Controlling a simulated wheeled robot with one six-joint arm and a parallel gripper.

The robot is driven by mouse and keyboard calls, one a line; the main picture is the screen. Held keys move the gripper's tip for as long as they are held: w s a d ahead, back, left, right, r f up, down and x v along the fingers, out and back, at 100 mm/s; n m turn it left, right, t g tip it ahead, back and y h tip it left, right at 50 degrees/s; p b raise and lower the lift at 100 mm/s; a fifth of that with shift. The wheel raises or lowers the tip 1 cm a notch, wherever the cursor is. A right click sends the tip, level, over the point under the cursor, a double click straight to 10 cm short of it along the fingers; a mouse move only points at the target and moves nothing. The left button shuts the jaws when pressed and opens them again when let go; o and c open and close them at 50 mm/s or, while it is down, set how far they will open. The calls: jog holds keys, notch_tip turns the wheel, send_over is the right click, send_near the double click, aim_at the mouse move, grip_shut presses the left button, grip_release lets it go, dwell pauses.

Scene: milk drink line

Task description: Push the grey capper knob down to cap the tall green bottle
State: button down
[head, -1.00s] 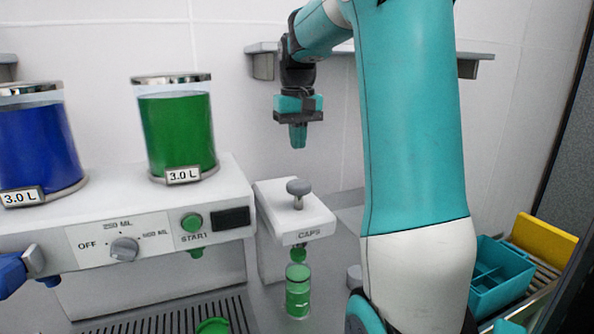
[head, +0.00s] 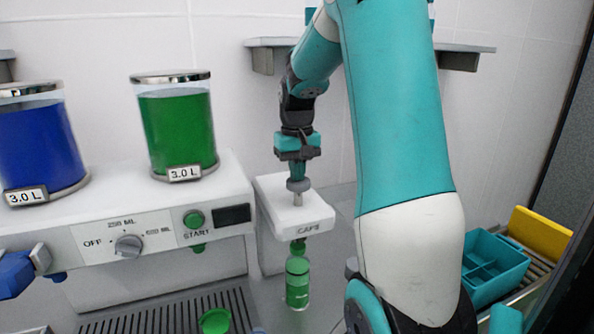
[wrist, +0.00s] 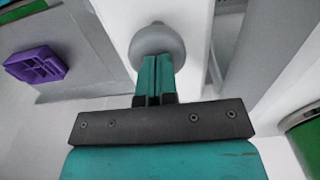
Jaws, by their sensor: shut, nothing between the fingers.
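The grey capper knob (head: 298,185) stands on its metal stem on top of the white capper (head: 280,214). My gripper (head: 297,178) is shut and empty, pointing down with its fingertips at the top of the knob. In the wrist view the teal fingertips (wrist: 156,62) overlap the near edge of the grey knob (wrist: 156,40); they look to be touching it or very close. The tall green bottle (head: 298,284) stands upright under the capper. A green cap (head: 298,246) sits at the capper's underside, just above the bottle mouth.
The dispenser (head: 150,250), with blue (head: 40,145) and green (head: 178,130) tanks, stands left of the capper. A teal divided box (head: 492,268) and a yellow panel (head: 542,238) are at right. A shelf (head: 450,50) runs behind my arm. A purple tray (wrist: 36,64) shows in the wrist view.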

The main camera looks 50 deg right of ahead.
aim_at(298, 190)
notch_tip(298, 190, down, 4)
jog(key=b, duration=0.2)
jog(key=shift+s+a+f+b, duration=0.1)
jog(key=shift+f+b, duration=0.1)
jog(key=shift+b, duration=0.1)
jog(key=shift+s+a+f, duration=0.1)
jog(key=shift+s+f, duration=0.05)
jog(key=r+p, duration=0.4)
jog(key=r, duration=0.1)
jog(key=shift+w+r, duration=0.25)
notch_tip(298, 190, up, 10)
jog(key=b, duration=0.2)
jog(key=shift+d+r, duration=0.2)
